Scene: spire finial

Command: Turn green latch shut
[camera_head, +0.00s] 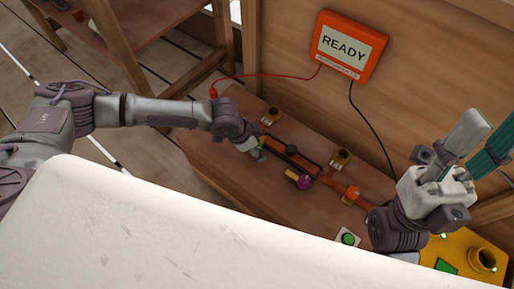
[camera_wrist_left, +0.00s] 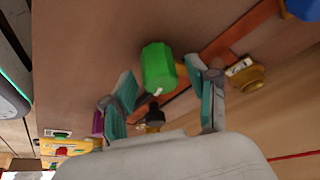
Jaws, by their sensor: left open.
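The green latch (camera_wrist_left: 158,68) shows in the left wrist view as a bright green faceted knob with a small white mark, by an orange-red strip on the brown bench. My left gripper (camera_wrist_left: 165,92) is open, with its teal finger pads on either side of the near part of the knob. I cannot tell whether they touch it. In the head view my left gripper (camera_head: 256,151) is low over the far-left part of the bench and mostly hides the latch. My right gripper (camera_head: 478,140) is raised at the right, fingers up and apart, with nothing visible between them.
An orange display (camera_head: 348,45) reading READY is on the back wall, with red and black cables. A purple knob (camera_head: 304,182), an orange knob (camera_head: 350,195) and brass cylinders (camera_head: 340,158) stand on the bench. A green button (camera_head: 348,239) and yellow box (camera_head: 480,245) are nearer the right.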

